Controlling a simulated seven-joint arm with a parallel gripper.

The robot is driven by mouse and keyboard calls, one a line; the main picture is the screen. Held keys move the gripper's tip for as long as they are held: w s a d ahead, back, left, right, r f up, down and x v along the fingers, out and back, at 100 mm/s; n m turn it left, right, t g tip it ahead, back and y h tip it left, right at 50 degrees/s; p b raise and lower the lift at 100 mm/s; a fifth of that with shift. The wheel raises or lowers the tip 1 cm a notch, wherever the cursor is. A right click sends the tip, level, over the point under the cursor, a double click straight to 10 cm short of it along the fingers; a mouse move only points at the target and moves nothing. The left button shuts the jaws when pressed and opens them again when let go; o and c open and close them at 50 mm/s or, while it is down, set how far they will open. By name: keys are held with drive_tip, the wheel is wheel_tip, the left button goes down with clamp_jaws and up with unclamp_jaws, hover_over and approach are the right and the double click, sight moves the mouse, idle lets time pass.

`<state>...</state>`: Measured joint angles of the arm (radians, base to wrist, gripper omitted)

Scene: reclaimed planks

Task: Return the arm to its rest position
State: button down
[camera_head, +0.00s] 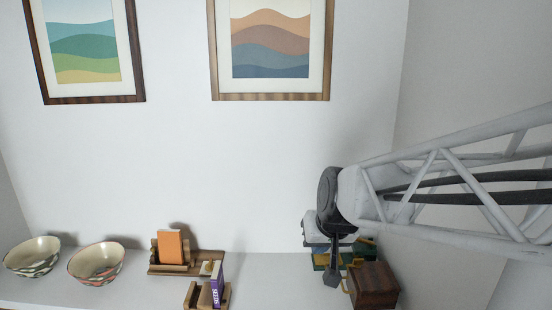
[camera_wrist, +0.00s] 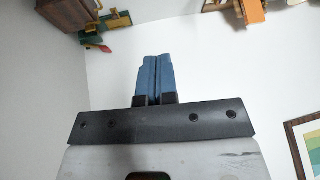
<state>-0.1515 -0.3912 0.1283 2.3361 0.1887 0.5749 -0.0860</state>
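My arm (camera_head: 450,185) reaches in from the right in the head view, a pale lattice link ending in a dark round joint in front of the wall. A dark part hangs below that joint, over the objects at the right end of the surface. I cannot make out my fingertips there. In the wrist view my gripper (camera_wrist: 154,80) shows its two blue fingers side by side, closed together with nothing visible between them. The fingers stand out against plain white wall, apart from any object.
A dark wooden box (camera_head: 373,285) and green and yellow items stand beneath my arm. Two bowls (camera_head: 32,256) (camera_head: 96,263), an orange item (camera_head: 170,247) on a wooden stand and a purple box (camera_head: 217,284) are further left. Framed pictures (camera_head: 270,97) hang above.

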drive_tip(key=s+d+f+g+h, duration=0.1)
drive_tip(key=s+d, duration=0.3)
drive_tip(key=s, duration=0.5)
drive_tip(key=s+d+f+m+g+h, duration=0.1)
drive_tip(key=s+d, duration=0.4)
drive_tip(key=s, duration=0.4)
drive_tip(key=shift+d+f+g, duration=0.2)
drive_tip(key=shift+d+g, duration=0.05)
drive_tip(key=shift+g, duration=0.15)
